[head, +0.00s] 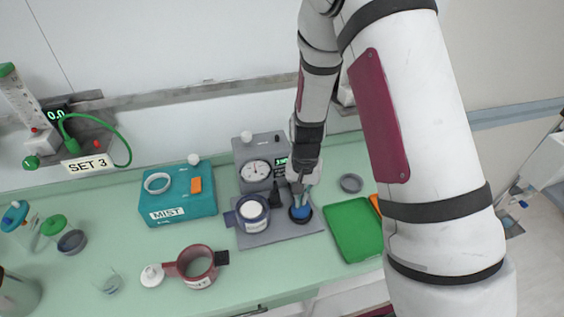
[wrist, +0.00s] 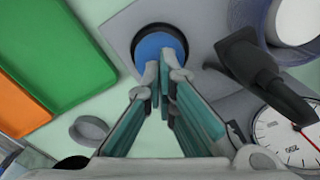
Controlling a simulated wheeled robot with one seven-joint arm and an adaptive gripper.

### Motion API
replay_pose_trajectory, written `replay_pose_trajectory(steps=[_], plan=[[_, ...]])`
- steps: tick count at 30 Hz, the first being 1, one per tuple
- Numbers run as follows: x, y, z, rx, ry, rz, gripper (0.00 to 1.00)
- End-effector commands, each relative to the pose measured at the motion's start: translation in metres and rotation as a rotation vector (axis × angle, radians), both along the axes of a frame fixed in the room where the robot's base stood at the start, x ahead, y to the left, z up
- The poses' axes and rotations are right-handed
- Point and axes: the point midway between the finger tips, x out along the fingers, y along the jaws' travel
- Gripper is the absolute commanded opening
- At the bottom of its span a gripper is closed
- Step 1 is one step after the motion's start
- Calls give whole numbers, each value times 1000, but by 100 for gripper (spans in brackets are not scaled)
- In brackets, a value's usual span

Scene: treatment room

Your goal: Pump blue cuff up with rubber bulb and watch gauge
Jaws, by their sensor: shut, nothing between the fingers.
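My gripper (head: 301,191) points down, shut and empty, over a round blue piece (head: 300,212) in a black ring, probably the rubber bulb. In the wrist view the fingertips (wrist: 162,76) overlap the lower edge of that blue piece (wrist: 158,47); I cannot tell whether they touch it. The dark blue cuff (head: 245,219) is wrapped around a pale cylinder, left of the gripper; part of it shows in the wrist view (wrist: 262,30). The gauge (head: 256,171) stands behind on a grey box. Its white dial with a red needle (wrist: 290,135) is cut off in the wrist view.
A black fitting (wrist: 252,66) stands between bulb and gauge. A teal MIST box (head: 180,212) is left, a maroon cuff-like ring (head: 196,264) front left. A green tray (head: 352,229) and a grey ring (head: 351,183) lie right. The bench front centre is clear.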

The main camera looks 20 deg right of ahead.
Motion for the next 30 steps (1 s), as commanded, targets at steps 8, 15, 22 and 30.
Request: replay_pose_trajectory(steps=[8, 15, 22, 30], plan=[[0, 0, -9, 0, 0, 0, 0], [-1, 0, 0, 0, 0, 0, 0], [-1, -1, 12, -1, 0, -1, 0], [0, 0, 13, -1, 0, -1, 0]])
